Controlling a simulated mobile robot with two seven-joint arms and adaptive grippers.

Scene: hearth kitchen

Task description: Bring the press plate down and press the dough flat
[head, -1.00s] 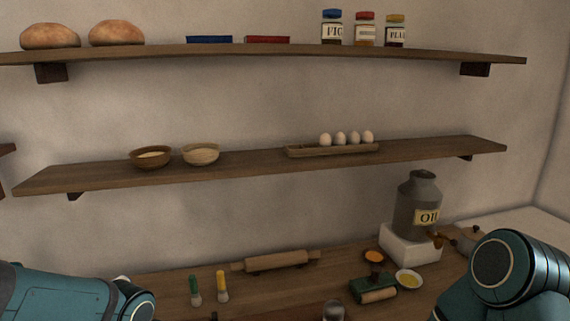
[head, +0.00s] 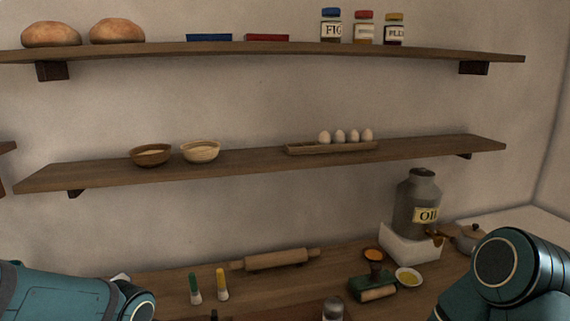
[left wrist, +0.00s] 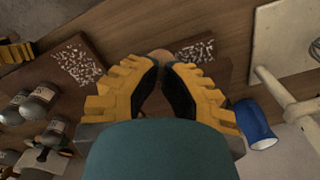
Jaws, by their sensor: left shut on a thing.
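My left gripper (left wrist: 162,68) shows in the left wrist view, its yellow, black-padded fingers closed around a round tan knob (left wrist: 160,54). The knob is mostly hidden by the fingertips, and I cannot tell what it belongs to. No press plate or dough can be made out for certain. In the head view my left arm enters at the lower left and my right arm at the lower right; both grippers are outside that view.
The left wrist view shows a blue cup (left wrist: 254,124), dark bottles (left wrist: 40,101) and a pale board (left wrist: 285,40).

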